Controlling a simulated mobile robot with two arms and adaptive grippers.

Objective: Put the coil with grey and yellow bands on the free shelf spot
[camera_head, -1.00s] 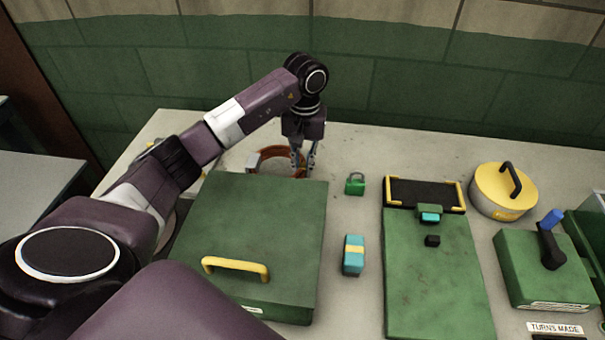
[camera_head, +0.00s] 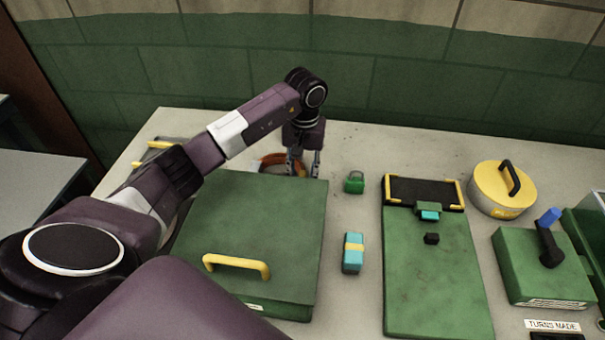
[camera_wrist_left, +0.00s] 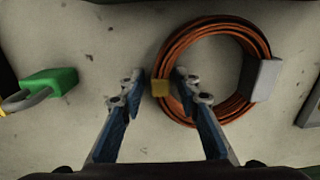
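The orange-brown coil (camera_head: 270,160) lies flat on the counter behind the large green box, which partly hides it. In the left wrist view the coil (camera_wrist_left: 208,36) shows a yellow band (camera_wrist_left: 160,88) on its left side and a grey band (camera_wrist_left: 267,80) on its right. My left gripper (camera_head: 303,171) points down at the coil. In the wrist view my left gripper (camera_wrist_left: 158,87) is open, with the yellow band between its fingertips; I cannot tell whether they touch it. My right gripper is not in view. No free shelf spot can be made out.
The green box (camera_head: 255,220) with a yellow handle stands in front of the coil. A green padlock (camera_head: 354,182) is just right of the gripper. A teal block (camera_head: 353,254), a green board (camera_head: 435,270) and a yellow round tin (camera_head: 500,190) stand farther right. The wall is close behind.

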